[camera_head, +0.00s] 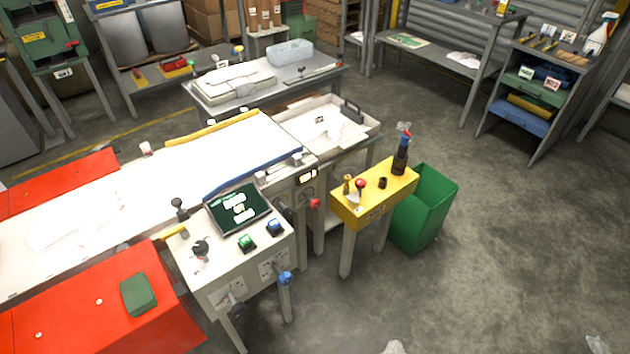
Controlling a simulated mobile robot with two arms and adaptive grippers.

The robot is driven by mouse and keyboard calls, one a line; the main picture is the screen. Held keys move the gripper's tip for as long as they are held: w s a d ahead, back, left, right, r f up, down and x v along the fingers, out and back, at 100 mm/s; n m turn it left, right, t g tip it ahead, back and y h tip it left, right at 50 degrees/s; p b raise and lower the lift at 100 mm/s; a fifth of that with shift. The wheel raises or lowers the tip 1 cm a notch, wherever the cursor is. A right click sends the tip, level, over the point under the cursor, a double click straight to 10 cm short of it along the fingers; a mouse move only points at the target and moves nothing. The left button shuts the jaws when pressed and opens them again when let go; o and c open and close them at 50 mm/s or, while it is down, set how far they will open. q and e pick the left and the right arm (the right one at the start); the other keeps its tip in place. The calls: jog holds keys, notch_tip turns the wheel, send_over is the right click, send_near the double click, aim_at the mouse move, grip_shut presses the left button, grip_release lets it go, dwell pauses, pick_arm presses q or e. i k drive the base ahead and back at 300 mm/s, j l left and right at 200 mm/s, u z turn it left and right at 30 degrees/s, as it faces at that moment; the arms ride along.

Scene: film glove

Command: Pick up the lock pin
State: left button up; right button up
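A yellow stand (345,211) right of the control console carries several small items. Among them is a small red-knobbed piece (360,185), which may be the lock pin; I cannot tell for sure. A small brass-coloured piece (347,184) stands just left of it. A short black cylinder (383,182) stands to its right. A tall dark bottle-like thing (400,160) with a red and blue top stands at the far right end.
A green bin (428,212) stands right of the yellow stand. The console (210,285) with knobs and a screen is to the left, beside a long white-topped machine (130,190).

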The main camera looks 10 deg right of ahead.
aim_at(348, 178)
jog(key=i+l+u, duration=0.3)
jog(key=l+u, duration=0.3)
jog(key=i+l+u, duration=0.1)
jog(key=l+u, duration=0.2)
jog(key=l, duration=0.2)
